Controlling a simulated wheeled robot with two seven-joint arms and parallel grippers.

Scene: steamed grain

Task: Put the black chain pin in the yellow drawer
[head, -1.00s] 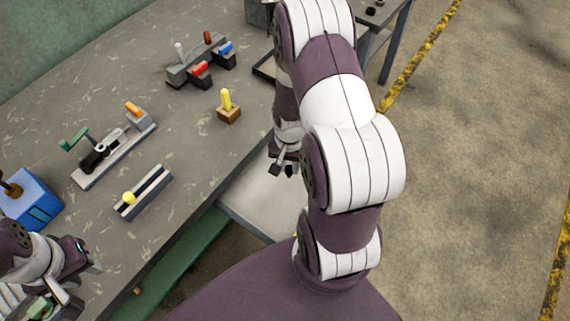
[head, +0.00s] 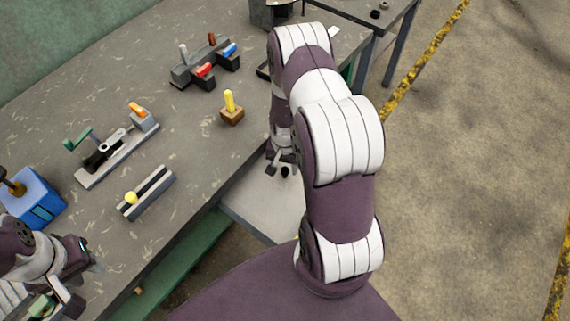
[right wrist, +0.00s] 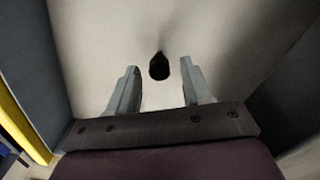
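The black chain pin (right wrist: 159,67) shows in the right wrist view as a small dark piece just beyond my fingertips, over the pale drawer floor. I cannot tell whether it rests on the floor. It also shows in the head view as a dark spot (head: 285,171). My right gripper (right wrist: 157,83) is open inside the drawer, with nothing between its fingers; it also shows in the head view (head: 279,166). The drawer (head: 262,208) is pulled out at the bench front; its yellow edge (right wrist: 22,125) shows at left in the wrist view. My left gripper (head: 84,275) is open at lower left.
The bench holds a yellow-handled wooden block (head: 231,108), a grey fixture with coloured handles (head: 190,70), a lever fixture (head: 115,155), a slotted rail with a yellow knob (head: 147,193) and a blue box (head: 35,200).

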